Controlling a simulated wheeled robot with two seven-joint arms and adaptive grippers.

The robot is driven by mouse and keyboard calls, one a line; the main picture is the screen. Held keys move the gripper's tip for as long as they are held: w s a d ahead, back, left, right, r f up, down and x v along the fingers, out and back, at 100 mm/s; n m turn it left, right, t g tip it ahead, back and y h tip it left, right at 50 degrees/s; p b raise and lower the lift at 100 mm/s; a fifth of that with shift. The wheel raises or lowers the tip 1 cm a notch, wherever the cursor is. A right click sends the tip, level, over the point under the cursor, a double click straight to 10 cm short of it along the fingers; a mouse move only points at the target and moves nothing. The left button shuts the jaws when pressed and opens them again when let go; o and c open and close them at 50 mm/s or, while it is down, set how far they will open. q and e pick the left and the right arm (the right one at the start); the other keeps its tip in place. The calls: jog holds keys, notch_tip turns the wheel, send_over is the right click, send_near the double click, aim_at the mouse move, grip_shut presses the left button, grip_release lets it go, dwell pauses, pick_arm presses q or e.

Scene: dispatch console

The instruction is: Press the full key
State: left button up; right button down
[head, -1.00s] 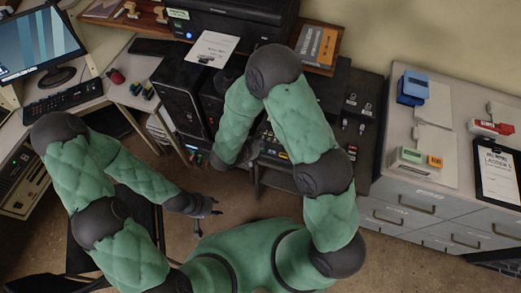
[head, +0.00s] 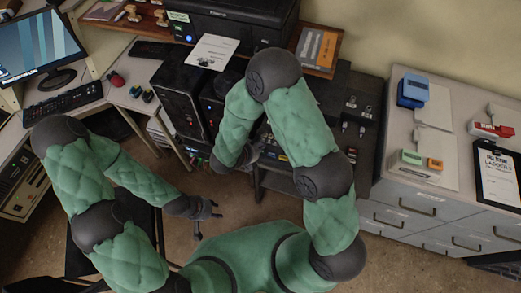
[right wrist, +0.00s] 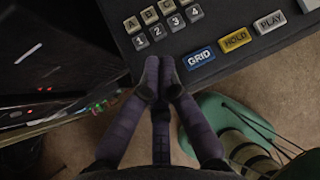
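The key console fills the top of the right wrist view, with a blue GRID key (right wrist: 201,58), a yellow HOLD key (right wrist: 235,40), a grey PLAY key (right wrist: 270,22) and small letter and number keys (right wrist: 168,25). I cannot make out a key marked FULL. My right gripper (right wrist: 158,78) has its fingers together, with nothing visible between them. Its tips appear at the console's near-left edge, below the number keys. In the head view the right hand (head: 250,154) is beside the console, partly hidden by the arm. My left gripper (head: 210,222) is spread and empty above the floor.
Black computer towers (head: 180,95) stand left of the right hand. A desk with a monitor (head: 38,45) is at the left. A grey cabinet (head: 400,200) with a blue device (head: 413,91) and a clipboard (head: 498,172) stands at the right.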

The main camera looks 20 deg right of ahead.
jog(key=shift+f, duration=0.1)
dwell(0.4)
jog(key=shift+f+b, duration=0.3)
jog(key=shift+b, duration=0.2)
jog(key=shift+f+b, duration=0.3)
jog(key=shift+f, duration=0.05)
dwell(0.4)
jog(key=shift+r, duration=0.15)
jog(key=shift+r+p, duration=0.5)
jog(key=shift+r, duration=0.15)
jog(key=shift+r+p, duration=1.85)
jog(key=shift+r, duration=0.7)
jog(key=shift+f, duration=0.1)
